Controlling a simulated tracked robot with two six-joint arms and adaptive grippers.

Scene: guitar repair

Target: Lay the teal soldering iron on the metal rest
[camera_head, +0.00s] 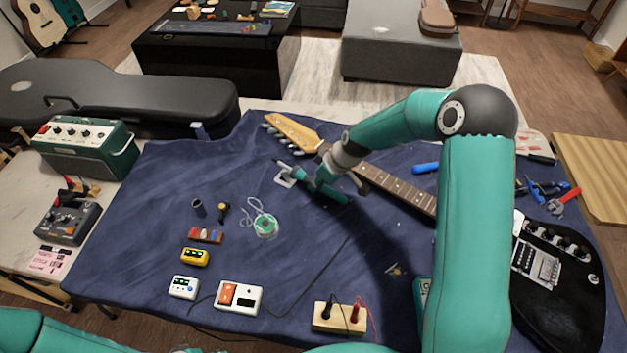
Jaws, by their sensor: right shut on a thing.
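The teal soldering iron (335,195) is in the head view near the middle of the blue mat, its thin tip pointing to the upper left. My right gripper (316,181) is shut on its handle. The metal rest (284,182), a small pale silver piece, lies on the mat just left of the gripper, beneath the front part of the iron. I cannot tell whether the iron touches the rest. My left gripper is out of view; only part of my left arm shows at the bottom left.
A black guitar (560,285) lies at the right, its neck (398,190) running behind the gripper. A coil of solder (265,225) is left of centre. Several small boxes stand front left, near a wooden block (340,318) with probes. A green amplifier (85,143) stands far left.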

